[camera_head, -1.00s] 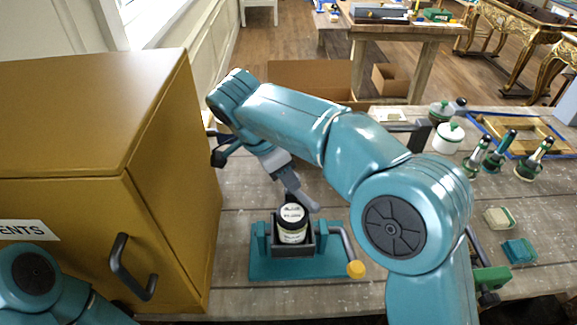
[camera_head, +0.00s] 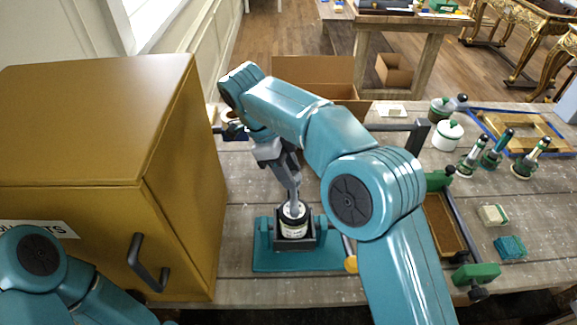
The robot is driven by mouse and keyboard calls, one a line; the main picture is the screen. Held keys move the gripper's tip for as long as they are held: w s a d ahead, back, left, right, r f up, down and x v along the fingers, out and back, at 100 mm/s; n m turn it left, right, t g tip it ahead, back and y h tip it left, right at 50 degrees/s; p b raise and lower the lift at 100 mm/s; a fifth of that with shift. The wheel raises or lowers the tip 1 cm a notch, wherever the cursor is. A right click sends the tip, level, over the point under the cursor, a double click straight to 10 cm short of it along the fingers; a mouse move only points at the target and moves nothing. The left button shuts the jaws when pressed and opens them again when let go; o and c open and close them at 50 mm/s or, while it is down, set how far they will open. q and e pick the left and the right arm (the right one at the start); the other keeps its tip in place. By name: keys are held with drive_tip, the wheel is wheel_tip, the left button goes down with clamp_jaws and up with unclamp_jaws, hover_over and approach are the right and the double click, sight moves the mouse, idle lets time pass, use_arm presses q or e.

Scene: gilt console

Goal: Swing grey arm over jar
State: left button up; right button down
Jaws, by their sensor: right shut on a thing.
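A grey bent arm (camera_head: 346,244) with a yellow knob is at the holder's right side, pointing down toward the front. My right arm partly hides it. The grey arm is beside the jar, not above it. My right gripper (camera_head: 294,205) points down at the jar's top and is shut on it; the fingertips are small in view. My left arm shows at the lower left, but its gripper is out of view.
A mustard cabinet (camera_head: 90,120) with a dark handle stands close on the left. A brown tray (camera_head: 440,225) with green clamps lies right of my right arm. Several green-handled tools, a white pot (camera_head: 447,135) and two small blocks are further right. An open carton (camera_head: 315,75) stands behind.

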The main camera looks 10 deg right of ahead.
idle(0.4)
drive_tip(key=c, duration=0.7)
unclamp_jaws()
drive_tip(key=shift+r, duration=0.15)
drive_tip(key=p+v, duration=0.2)
drive_tip(key=v, duration=0.5)
drive_tip(key=shift+r+p, duration=0.15)
drive_tip(key=shift+p, duration=0.25)
drive_tip(key=shift+w, duration=0.1)
drive_tip(key=shift+a, duration=0.1)
